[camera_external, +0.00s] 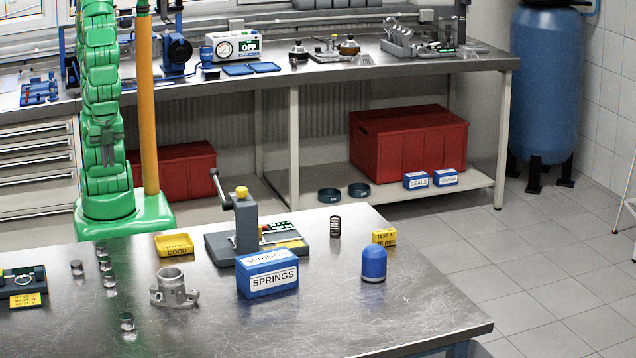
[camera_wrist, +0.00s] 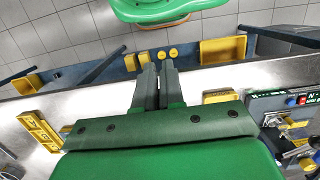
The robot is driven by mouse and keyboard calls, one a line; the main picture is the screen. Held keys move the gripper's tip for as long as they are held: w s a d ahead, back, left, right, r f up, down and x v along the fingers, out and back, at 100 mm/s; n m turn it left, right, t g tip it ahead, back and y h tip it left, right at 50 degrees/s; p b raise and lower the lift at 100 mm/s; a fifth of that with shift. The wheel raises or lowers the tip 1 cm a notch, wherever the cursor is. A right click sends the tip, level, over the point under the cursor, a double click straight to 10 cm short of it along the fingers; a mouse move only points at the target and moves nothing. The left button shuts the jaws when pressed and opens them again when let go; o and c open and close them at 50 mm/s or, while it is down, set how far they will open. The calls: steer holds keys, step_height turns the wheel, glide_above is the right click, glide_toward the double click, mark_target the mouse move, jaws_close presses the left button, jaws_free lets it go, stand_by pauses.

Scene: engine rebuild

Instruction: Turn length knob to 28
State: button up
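In the external view, a grey bench device (camera_external: 222,244) stands on the front table. It has an upright column with a side handle (camera_external: 219,186), a yellow cap (camera_external: 242,191) on top, and a small green-and-red panel (camera_external: 276,228). No knob marked "length" and no value of 28 can be read.
A blue SPRINGS box (camera_external: 268,273), a coil spring (camera_external: 335,227), a blue cylinder (camera_external: 374,264), a yellow GOOD tray (camera_external: 174,244) and a grey metal casting (camera_external: 173,288) surround the device. A panel with red and blue buttons (camera_wrist: 296,101) is at the wrist view's right. The front-right tabletop is clear.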

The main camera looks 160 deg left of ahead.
steer(key=shift+o, duration=1.3)
steer(key=shift+w+a+r, duration=0.1)
steer(key=shift+w, duration=0.2)
steer(key=o, duration=0.5)
steer(key=shift+m, duration=0.5)
steer(key=w+a+r, duration=0.1)
steer(key=w, duration=0.1)
steer(key=w+a+r, duration=0.1)
steer(key=w, duration=0.1)
steer(key=w+a, duration=0.1)
steer(key=w, duration=0.2)
steer(key=shift+r, duration=0.4)
steer(key=shift+o, duration=0.2)
steer(key=m+t, duration=0.2)
steer(key=m, duration=0.1)
glide_toward(242, 188)
steer(key=shift+d+f, duration=0.35)
steer(key=shift+d, duration=0.2)
steer(key=shift+w+a+m, duration=0.1)
steer(key=shift+a+m, duration=0.2)
steer(key=shift+a, duration=0.25)
steer(key=shift+f, duration=3.95)
